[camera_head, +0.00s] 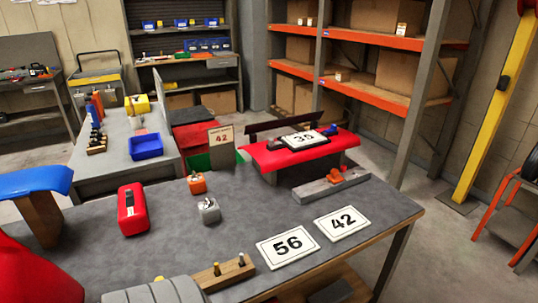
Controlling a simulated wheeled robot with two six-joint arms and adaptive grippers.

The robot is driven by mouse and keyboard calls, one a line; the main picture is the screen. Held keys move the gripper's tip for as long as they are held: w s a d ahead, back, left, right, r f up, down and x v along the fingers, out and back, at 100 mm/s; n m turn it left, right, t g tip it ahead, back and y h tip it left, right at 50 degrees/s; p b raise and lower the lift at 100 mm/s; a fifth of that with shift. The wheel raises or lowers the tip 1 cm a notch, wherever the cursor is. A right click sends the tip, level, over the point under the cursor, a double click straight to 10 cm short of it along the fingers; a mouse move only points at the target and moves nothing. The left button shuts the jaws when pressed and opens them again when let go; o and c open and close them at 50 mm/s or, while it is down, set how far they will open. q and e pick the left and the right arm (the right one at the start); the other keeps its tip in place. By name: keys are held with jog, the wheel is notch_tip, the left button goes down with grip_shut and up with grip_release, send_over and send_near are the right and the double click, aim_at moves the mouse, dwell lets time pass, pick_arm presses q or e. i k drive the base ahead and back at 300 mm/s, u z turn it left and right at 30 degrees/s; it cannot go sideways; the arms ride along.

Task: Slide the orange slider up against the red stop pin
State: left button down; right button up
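A grey rail (310,191) lies at a slant near the right back edge of the grey workbench (265,205). A small orange piece (335,177), which looks like the orange slider, sits on the rail right of its middle. A reddish-brown part shows toward the rail's right end; it is too small to tell whether it is the red stop pin, or whether the slider touches it. Neither of my grippers is in view.
Cards 56 (287,245) and 42 (341,222) lie in front of the rail. A red-topped stand (265,158) is behind.

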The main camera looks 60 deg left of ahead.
aim_at(335, 177)
jog(key=u, duration=0.85)
jog(key=i, duration=0.45)
